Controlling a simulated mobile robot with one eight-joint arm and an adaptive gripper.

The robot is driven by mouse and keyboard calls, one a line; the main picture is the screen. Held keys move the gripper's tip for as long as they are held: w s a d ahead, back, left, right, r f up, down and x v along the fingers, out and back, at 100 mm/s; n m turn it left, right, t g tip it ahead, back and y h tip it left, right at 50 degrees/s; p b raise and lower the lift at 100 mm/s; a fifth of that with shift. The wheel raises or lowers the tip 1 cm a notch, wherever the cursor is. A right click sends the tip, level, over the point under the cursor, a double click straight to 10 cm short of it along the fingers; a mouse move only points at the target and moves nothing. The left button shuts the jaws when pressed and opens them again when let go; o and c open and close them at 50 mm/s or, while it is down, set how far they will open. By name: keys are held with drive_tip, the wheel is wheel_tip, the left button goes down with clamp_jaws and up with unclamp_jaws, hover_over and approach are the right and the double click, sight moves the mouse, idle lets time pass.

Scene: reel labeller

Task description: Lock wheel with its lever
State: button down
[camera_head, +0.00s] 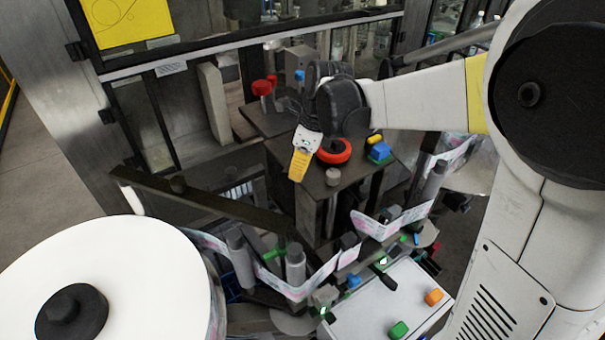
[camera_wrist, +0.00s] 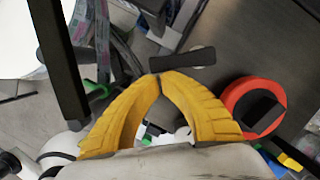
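My gripper (camera_head: 297,172) points down beside the left edge of the dark platform. In the wrist view its yellow fingers (camera_wrist: 158,77) curve together and the tips meet, with nothing visible between them. A dark bar, perhaps a lever (camera_wrist: 182,58), lies just beyond the tips; contact cannot be told. A red ring with a black grip (camera_wrist: 236,99) is right of the fingers; it also shows in the head view (camera_head: 345,156). A large white reel (camera_head: 150,275) with a black hub (camera_head: 72,312) fills the lower left. Which part is the wheel to lock is unclear.
A long dark beam (camera_head: 215,206) runs left of my gripper and also shows in the wrist view (camera_wrist: 58,60). A blue knob (camera_head: 380,151) and a grey post (camera_head: 333,177) stand near the red ring. Rollers (camera_head: 295,266) and label web are below. A red knob (camera_head: 262,88) stands behind.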

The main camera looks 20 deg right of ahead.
drive_tip(key=shift+a, duration=0.25)
idle(0.4)
